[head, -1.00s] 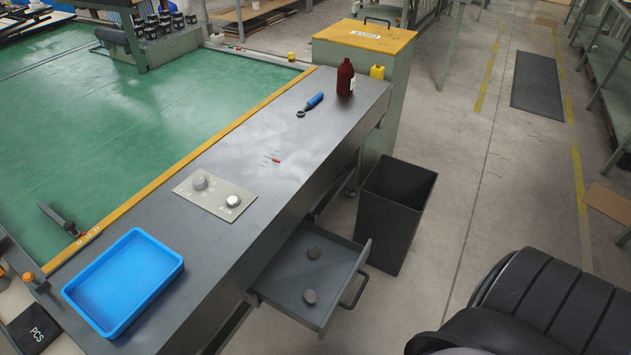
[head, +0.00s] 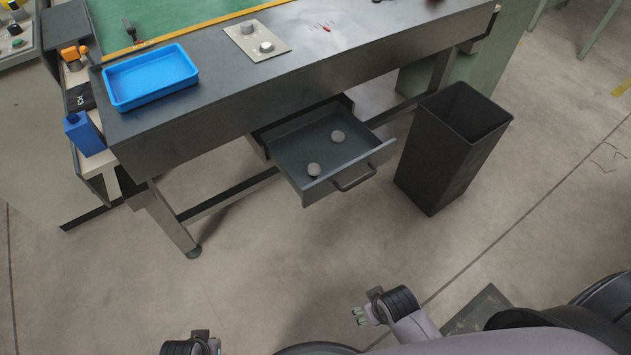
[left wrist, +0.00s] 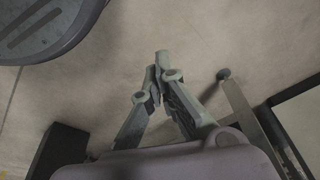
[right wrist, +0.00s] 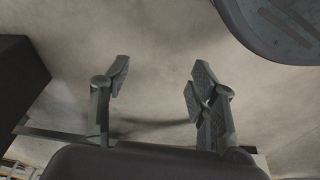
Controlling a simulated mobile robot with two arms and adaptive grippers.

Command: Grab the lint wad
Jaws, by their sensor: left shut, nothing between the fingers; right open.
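I cannot tell for sure which is the lint wad. My right gripper (head: 360,316) is low in the head view, well short of the drawer. In the right wrist view it is open and empty (right wrist: 158,80), over bare floor. My left gripper (left wrist: 158,62) is shut and empty in the left wrist view. In the head view only part of the left arm shows at the bottom edge.
A black bin (head: 448,150) stands on the floor right of the drawer. The drawer's handle (head: 355,178) faces me. The floor between me and the bench is clear.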

